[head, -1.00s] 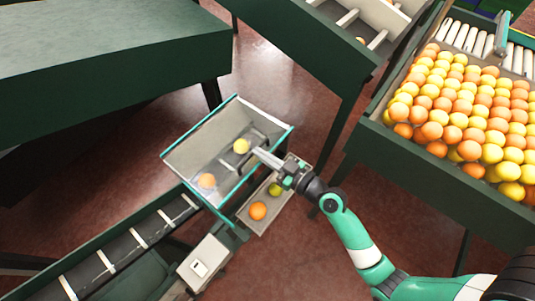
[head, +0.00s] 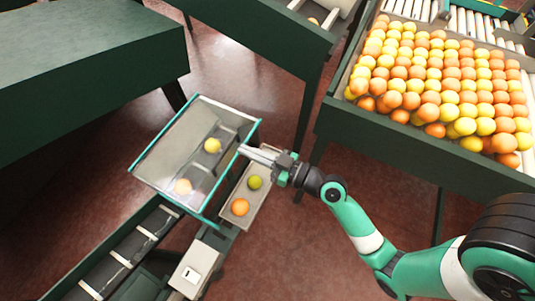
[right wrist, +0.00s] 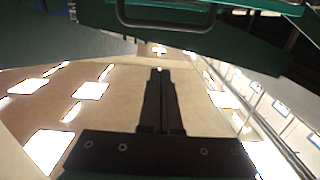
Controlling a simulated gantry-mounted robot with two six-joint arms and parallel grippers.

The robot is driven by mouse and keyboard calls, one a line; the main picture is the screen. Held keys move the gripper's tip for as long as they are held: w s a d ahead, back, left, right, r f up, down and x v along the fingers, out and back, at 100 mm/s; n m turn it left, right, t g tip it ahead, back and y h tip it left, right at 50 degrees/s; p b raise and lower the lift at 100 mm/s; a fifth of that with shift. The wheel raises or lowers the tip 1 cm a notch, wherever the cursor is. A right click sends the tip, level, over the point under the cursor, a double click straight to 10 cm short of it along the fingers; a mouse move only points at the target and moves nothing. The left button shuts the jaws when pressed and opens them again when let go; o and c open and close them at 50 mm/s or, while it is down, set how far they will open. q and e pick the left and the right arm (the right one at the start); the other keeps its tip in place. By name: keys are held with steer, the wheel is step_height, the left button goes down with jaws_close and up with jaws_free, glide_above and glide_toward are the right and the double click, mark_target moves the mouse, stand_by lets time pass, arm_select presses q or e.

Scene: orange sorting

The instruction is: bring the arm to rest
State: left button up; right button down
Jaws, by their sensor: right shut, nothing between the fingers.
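My right arm comes in from the lower right in the head view. Its gripper (head: 243,150) is shut and empty, with the fingertips over the right edge of the teal-rimmed tray. In the right wrist view the two dark fingers (right wrist: 159,72) lie side by side, pointing away over the floor. My left gripper is not in view.
A narrow side tray (head: 262,196) holds a green fruit (head: 255,182) and an orange (head: 240,207). A full fruit table (head: 400,141) stands at right. Bare floor lies at lower middle.

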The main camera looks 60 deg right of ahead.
steer(key=s, duration=0.3)
steer(key=s+b, duration=0.1)
steer(key=s, duration=0.2)
steer(key=shift+d+r, duration=0.15)
